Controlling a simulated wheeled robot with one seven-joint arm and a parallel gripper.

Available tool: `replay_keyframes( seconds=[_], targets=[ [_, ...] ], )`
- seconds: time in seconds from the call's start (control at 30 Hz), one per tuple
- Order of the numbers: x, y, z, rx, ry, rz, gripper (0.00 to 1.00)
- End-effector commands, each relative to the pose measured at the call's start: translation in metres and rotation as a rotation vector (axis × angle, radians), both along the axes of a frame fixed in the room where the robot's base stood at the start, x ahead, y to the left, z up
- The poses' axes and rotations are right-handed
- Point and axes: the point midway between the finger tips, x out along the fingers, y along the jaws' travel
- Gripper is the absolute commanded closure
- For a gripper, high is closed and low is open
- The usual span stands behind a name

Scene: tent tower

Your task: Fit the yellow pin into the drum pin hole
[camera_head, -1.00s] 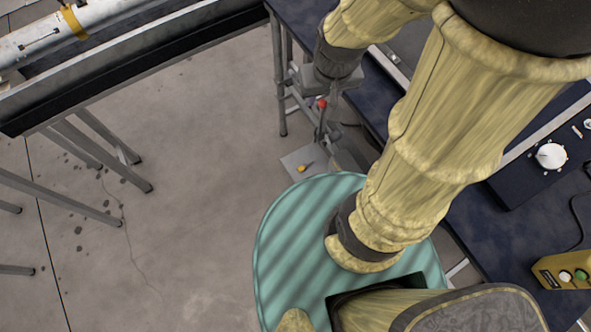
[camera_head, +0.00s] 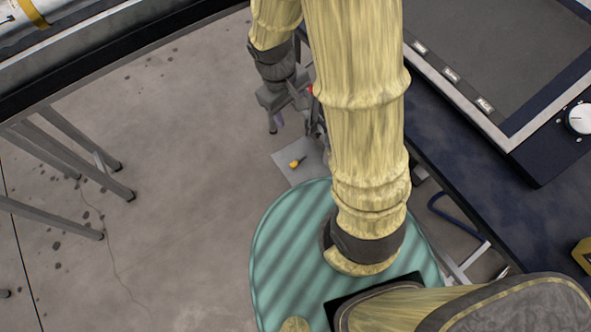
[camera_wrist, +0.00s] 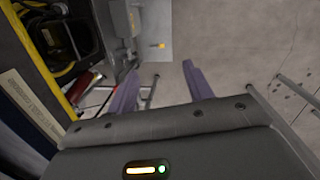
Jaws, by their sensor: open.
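A small yellow piece (camera_head: 297,163), which looks like the yellow pin, lies on a light grey plate (camera_head: 283,165) low down, just beyond my teal base. The same yellow piece shows in the wrist view (camera_wrist: 158,45), ahead of and between my fingers. My gripper (camera_wrist: 163,85) is open and empty, with its two purple-grey fingers apart. In the head view my gripper (camera_head: 290,115) hangs above and beyond the plate, partly hidden by my arm. I cannot make out the drum pin hole in either view.
A dark blue bench (camera_head: 455,170) with a grey-topped panel (camera_head: 500,60) and a white dial (camera_head: 579,118) stands at the right. A dark-edged table (camera_head: 120,50) with metal legs stands at upper left. The concrete floor (camera_head: 190,180) between is open.

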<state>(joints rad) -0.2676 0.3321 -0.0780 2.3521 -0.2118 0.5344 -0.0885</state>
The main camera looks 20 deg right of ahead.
Motion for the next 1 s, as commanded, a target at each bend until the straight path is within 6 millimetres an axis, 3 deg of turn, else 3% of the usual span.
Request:
replay_keyframes(
  seconds=[0.03,0.1,0.57,1.0],
  targets=[
    [0.003,0.006,-0.038,-0.028,0.035,0.056,0.49],
    [0.007,0.012,-0.067,-0.068,0.078,0.129,0.49],
    [0.028,0.047,-0.256,-0.388,0.322,0.594,0.49],
    [0.050,0.084,-0.431,-0.793,0.494,1.012,0.49]
  ],
)
